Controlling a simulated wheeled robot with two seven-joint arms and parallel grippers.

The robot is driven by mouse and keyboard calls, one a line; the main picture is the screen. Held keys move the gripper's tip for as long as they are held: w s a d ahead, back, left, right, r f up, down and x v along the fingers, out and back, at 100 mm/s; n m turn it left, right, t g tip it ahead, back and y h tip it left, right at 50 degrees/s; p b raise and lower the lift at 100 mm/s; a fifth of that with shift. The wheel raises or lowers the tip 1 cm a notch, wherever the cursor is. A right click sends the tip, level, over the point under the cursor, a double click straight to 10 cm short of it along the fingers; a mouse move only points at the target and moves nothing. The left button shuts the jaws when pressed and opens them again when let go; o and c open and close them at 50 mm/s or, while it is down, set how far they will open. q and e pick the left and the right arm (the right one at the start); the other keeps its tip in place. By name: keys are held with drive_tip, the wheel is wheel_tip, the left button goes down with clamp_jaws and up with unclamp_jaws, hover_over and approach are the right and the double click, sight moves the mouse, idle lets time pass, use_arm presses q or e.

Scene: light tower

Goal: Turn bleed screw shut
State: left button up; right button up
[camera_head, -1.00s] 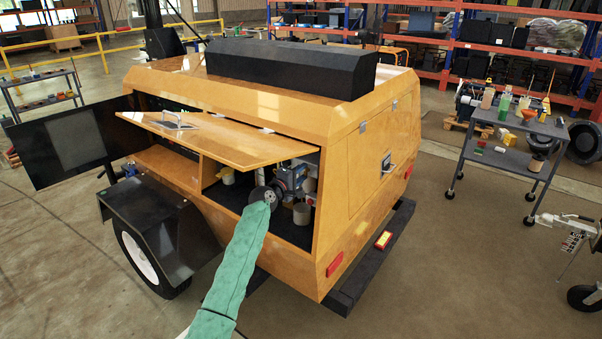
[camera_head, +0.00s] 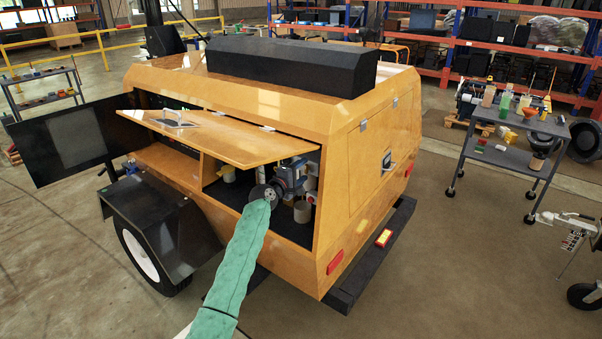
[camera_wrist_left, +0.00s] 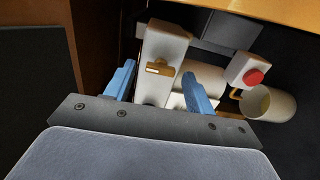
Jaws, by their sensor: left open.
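A small brass piece (camera_wrist_left: 160,68), which looks like the bleed screw, sits on a white upright block (camera_wrist_left: 163,45) in the left wrist view. Its bar lies roughly crosswise in the picture. My left gripper (camera_wrist_left: 158,72) is open, with one blue finger on each side of the block and the brass piece in line between them. I cannot tell whether the fingers touch it. In the head view my green-sleeved left arm reaches into the open bay of the orange trailer (camera_head: 362,190). The wrist hides the fingers and screw there. My right gripper is not in view.
A red button on a white box (camera_wrist_left: 250,73) and an open cream cup (camera_wrist_left: 268,103) are right of the fingers. The raised orange door (camera_head: 215,138) hangs above the bay. A grey tool cart (camera_head: 510,150) stands at the right, with open floor between.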

use_arm(q)
drive_tip(key=b+v, duration=0.2)
drive_tip(key=v, duration=0.5)
drive_tip(key=shift+s+a, duration=0.25)
drive_tip(key=shift+s, duration=0.05)
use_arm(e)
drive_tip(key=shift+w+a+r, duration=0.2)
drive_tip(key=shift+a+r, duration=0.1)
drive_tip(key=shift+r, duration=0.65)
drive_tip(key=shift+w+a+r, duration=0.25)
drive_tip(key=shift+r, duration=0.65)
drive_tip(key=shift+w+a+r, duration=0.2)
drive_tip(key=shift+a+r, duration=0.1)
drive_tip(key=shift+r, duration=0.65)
